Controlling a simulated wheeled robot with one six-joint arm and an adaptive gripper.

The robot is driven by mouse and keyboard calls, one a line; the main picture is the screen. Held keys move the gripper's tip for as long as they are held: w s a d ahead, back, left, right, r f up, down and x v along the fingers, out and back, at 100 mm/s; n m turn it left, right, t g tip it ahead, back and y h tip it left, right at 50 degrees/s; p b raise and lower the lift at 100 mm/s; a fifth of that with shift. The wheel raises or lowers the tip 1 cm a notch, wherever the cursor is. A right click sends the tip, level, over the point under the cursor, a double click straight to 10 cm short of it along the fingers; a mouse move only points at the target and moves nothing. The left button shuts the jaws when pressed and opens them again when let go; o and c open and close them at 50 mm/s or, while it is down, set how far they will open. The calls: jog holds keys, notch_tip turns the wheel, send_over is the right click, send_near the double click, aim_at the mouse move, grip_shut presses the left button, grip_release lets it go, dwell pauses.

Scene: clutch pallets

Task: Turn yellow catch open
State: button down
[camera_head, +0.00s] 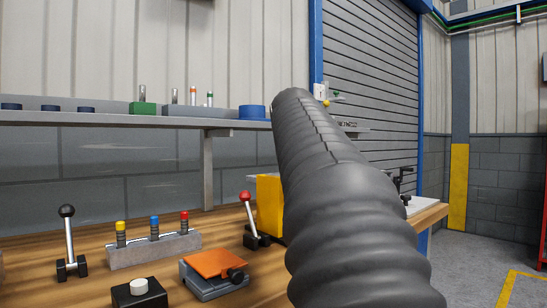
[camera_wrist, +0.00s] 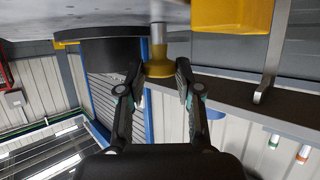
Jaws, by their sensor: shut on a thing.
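In the wrist view a yellow catch (camera_wrist: 158,71) sits at the end of a short metal shaft that comes from a grey surface above it. My gripper (camera_wrist: 160,76) has one finger on each side of the catch and is shut on it. Whether the catch is turned open or shut cannot be told. In the head view my gripper and the held catch are hidden behind my dark ribbed arm.
A wooden bench (camera_head: 120,238) holds an orange-topped clamp (camera_head: 214,264), a red-knobbed lever (camera_head: 249,215), a black-knobbed lever (camera_head: 68,235), a block with coloured pins (camera_head: 154,250) and a yellow box (camera_head: 268,205). A grey shelf (camera_head: 60,118) runs behind.

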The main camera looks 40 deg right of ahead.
jog(key=c, duration=0.8)
grip_release()
jog(key=v, duration=1.2)
jog(key=shift+s+d, duration=0.1)
